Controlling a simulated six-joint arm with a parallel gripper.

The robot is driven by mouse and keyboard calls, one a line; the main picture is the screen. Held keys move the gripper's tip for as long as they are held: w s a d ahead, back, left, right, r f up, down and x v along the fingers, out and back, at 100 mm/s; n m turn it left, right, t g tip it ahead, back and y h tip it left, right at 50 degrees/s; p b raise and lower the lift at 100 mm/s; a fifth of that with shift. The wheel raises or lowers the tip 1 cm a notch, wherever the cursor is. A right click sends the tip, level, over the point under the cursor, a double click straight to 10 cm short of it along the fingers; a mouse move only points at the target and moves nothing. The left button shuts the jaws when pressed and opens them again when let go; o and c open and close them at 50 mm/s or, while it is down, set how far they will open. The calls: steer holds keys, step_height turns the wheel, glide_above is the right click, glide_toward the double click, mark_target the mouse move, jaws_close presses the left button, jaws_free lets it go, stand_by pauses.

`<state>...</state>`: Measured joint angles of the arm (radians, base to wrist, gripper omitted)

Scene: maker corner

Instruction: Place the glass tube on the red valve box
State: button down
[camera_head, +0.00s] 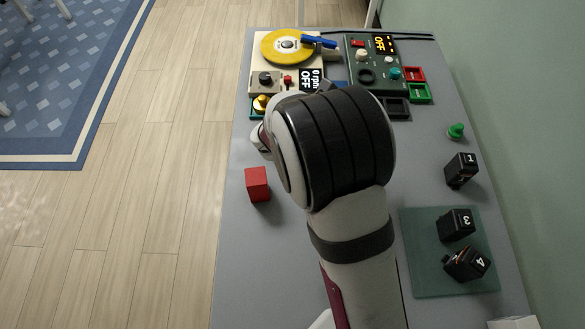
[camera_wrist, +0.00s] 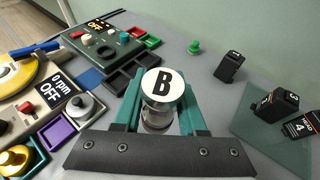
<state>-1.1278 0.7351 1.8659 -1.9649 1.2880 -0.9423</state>
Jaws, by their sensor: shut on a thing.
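My gripper (camera_wrist: 160,118) shows in the wrist view with its teal fingers shut on a clear glass tube (camera_wrist: 157,122). The tube has a round white cap marked B and points up toward the wrist camera. In the head view my arm hides the gripper and the tube. A plain red block (camera_head: 257,184) sits on the left part of the table. A small open red tray (camera_head: 414,74) stands beside the dark green control panel and also shows in the wrist view (camera_wrist: 133,33). I cannot tell which red thing is the valve box.
A yellow disc device (camera_head: 277,57) and the control panel (camera_head: 378,88) stand at the back. Open green (camera_head: 420,93) and black (camera_head: 397,108) trays lie close by. Black numbered blocks (camera_head: 461,170) stand at the right, some on a green mat (camera_head: 421,278). A green peg (camera_head: 456,131) stands behind them.

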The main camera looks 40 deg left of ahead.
steer(key=s+a+r+n+y, duration=0.15)
steer(key=s+a, duration=0.25)
steer(key=s, duration=0.6)
steer(key=s+a+r+n+y, duration=0.1)
steer(key=s+a+n+y, duration=0.3)
steer(key=s, duration=0.5)
steer(key=shift+m+h, duration=0.35)
steer(key=shift+m, duration=0.4)
steer(key=f, duration=0.8)
steer(key=shift+s+a, duration=0.3)
steer(key=shift+s, duration=0.05)
steer(key=shift+c, duration=2.4)
jaws_free()
steer(key=v, duration=1.2)
steer(key=shift+r, duration=0.2)
